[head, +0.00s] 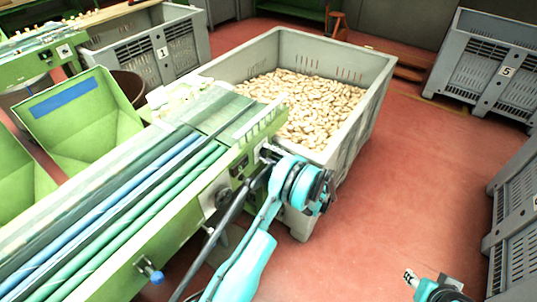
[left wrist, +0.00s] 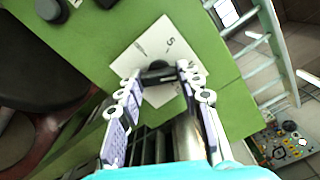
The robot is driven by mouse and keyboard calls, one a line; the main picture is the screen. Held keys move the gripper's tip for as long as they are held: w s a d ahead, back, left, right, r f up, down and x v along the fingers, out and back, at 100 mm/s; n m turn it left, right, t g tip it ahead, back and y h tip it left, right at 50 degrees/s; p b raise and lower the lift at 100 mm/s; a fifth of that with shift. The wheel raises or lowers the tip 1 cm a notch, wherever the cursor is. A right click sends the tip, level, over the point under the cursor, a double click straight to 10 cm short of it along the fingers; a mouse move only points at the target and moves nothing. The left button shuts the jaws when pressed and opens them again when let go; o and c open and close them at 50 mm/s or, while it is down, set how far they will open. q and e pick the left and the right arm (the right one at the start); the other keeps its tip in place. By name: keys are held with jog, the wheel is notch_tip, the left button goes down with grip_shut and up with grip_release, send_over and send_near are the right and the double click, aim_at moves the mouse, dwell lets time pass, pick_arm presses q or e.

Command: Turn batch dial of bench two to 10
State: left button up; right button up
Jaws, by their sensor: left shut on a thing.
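The batch dial is a dark round knob (left wrist: 157,72) on a white square plate (left wrist: 128,62) with dark marks, set in the green side of the bench (head: 135,255). The fingertips of my left gripper (left wrist: 157,76) are on both sides of the knob, shut on it. In the head view my left gripper (head: 270,158) reaches the bench's right side near its far end and hides most of the dial. I cannot read the dial's setting. My right gripper (head: 410,278) is low at the right, away from the bench; its fingers are too small to judge.
A grey crate (head: 375,85) full of corks (head: 300,100) stands at the bench's far end, close to my left gripper. A blue-tipped knob (head: 155,275) sticks out of the bench's near side. Crates marked 1 (head: 145,65) and 5 (head: 475,60) stand farther off. Red floor (head: 400,190) is clear at right.

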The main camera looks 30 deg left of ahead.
pick_arm(q)
jog(key=shift+m, duration=0.3)
jog(key=o, duration=1.2)
jog(key=shift+c, duration=0.2)
jog(key=d, duration=1.2)
jog(key=shift+s, duration=0.45)
